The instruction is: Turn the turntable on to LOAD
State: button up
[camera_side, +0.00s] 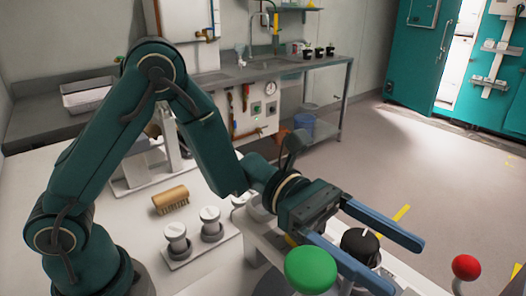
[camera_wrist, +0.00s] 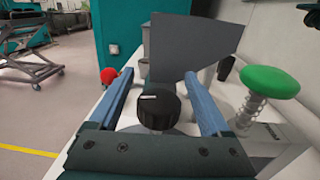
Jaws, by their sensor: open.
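A black knob (camera_side: 360,246) with a white pointer line stands on the panel at the lower right of the side view. It also shows in the wrist view (camera_wrist: 158,110), where its white line lies crosswise near the top. My gripper (camera_side: 392,262) is open, with one blue finger on each side of the knob. In the wrist view my gripper (camera_wrist: 160,95) has the knob between its fingers, with gaps on both sides. I cannot tell the finger height against the knob exactly. No LOAD marking is readable, and the turntable cannot be made out for certain.
A green mushroom button (camera_side: 311,270) on a spring stands close beside the near finger. A red ball knob (camera_side: 466,267) is at the right. A grey angled plate (camera_wrist: 197,50) rises beyond the knob.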

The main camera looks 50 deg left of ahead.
jog(key=shift+d, duration=0.35)
grip_shut()
jog(key=shift+s+m+g, duration=0.2)
jog(key=shift+m+g, duration=0.55)
jog(key=shift+g, duration=0.45)
jog(key=shift+s+m+g, duration=0.2)
jog(key=shift+m+g, duration=0.55)
jog(key=shift+g, duration=0.45)
jog(key=shift+a, duration=0.1)
grip_release()
